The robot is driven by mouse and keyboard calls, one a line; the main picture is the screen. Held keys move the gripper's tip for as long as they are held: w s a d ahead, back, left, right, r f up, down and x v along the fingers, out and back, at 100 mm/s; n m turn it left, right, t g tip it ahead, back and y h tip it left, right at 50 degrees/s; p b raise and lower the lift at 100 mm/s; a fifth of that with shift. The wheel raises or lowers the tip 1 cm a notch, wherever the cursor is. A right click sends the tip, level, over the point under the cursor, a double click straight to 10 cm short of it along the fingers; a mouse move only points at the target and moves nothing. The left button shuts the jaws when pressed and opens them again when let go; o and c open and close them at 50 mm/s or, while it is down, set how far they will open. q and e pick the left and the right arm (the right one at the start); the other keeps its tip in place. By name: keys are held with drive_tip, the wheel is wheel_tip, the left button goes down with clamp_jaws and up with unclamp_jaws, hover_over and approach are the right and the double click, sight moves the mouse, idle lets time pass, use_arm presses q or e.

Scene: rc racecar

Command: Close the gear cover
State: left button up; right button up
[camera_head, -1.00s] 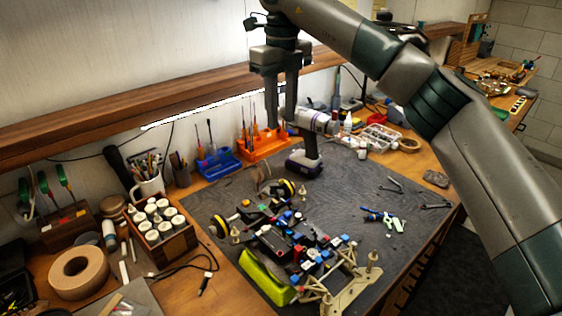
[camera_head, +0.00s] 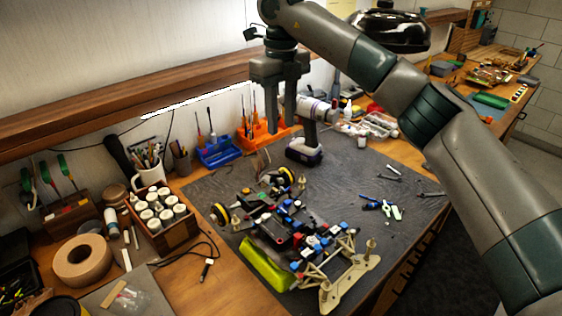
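The partly built RC car (camera_head: 290,237) lies on the dark mat (camera_head: 412,165) in the middle of the bench. It has yellow-rimmed wheels, a black body with small blue, red and white parts, and a beige frame at its near end. I cannot pick out the gear cover or its state for certain at this size. My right gripper (camera_head: 280,125) points down above the back of the mat, behind and above the car. My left gripper is not in view.
A lime-green piece (camera_head: 264,268) lies along the car's near left side. Small pliers (camera_head: 378,204) lie right of the car. Orange (camera_head: 266,136) and blue (camera_head: 219,152) tool holders line the back.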

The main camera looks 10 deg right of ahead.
wheel_tip(320, 180, down, 13)
drive_tip(key=p, duration=0.4)
clamp_jaws()
